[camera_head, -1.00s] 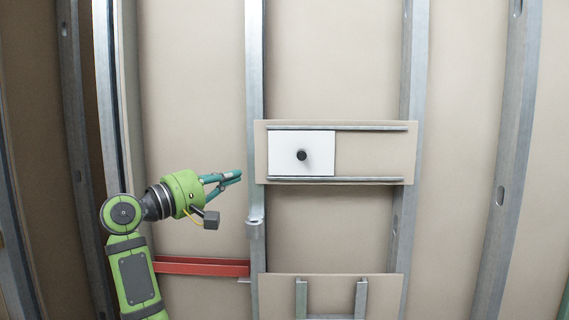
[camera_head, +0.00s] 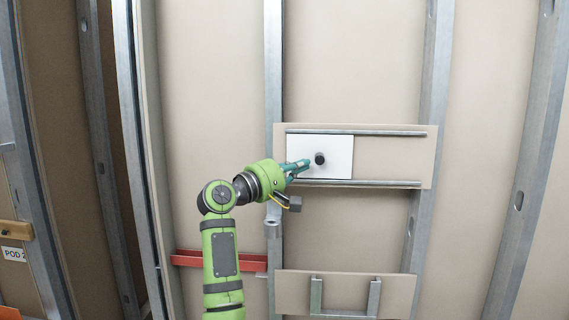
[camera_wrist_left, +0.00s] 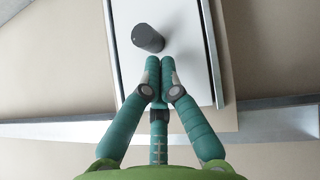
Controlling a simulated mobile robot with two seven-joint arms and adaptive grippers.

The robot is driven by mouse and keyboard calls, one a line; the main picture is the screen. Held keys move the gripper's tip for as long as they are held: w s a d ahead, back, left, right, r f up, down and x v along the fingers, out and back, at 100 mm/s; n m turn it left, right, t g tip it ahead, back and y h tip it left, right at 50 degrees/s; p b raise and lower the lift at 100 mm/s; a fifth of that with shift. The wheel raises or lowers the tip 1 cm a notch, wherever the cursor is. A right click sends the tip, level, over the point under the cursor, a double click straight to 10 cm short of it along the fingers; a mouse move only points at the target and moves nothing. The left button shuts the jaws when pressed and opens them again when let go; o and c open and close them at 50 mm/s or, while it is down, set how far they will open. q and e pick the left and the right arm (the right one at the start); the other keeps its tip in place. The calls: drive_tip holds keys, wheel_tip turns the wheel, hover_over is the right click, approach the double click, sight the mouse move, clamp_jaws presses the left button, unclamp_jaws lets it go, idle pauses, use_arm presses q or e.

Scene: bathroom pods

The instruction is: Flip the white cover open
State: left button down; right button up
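The white cover (camera_head: 338,146) is a flat rectangular plate at the left end of a beige panel, between an upper and a lower metal rail. A dark round knob (camera_head: 320,158) sticks out from it. My left gripper (camera_head: 309,163) is in front of the cover's left part, just left of the knob. In the left wrist view, its green fingertips (camera_wrist_left: 160,60) lie over the white cover (camera_wrist_left: 188,45), close together, just short of the knob (camera_wrist_left: 147,38). They do not hold the knob. The third finger's tip is hidden. My right gripper is not in view.
The beige panel (camera_head: 395,158) is bare right of the cover, with both rails running on. A metal wall stud (camera_head: 273,80) rises at its left. A red bar (camera_head: 190,259) and a lower panel with brackets (camera_head: 345,282) are below.

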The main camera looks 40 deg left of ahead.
use_arm(q)
drive_tip(key=shift+w+d, duration=0.1)
idle(0.3)
drive_tip(key=w+d+p, duration=0.1)
drive_tip(key=w+d, duration=0.2)
drive_tip(key=d, duration=0.2)
drive_tip(key=w+d+p, duration=0.2)
drive_tip(key=w+d, duration=0.1)
drive_tip(key=d, duration=0.1)
drive_tip(key=w+d+p, duration=0.2)
drive_tip(key=w+d, duration=0.1)
drive_tip(key=d, duration=0.2)
drive_tip(key=shift+d, duration=0.3)
drive_tip(key=shift+f, duration=0.1)
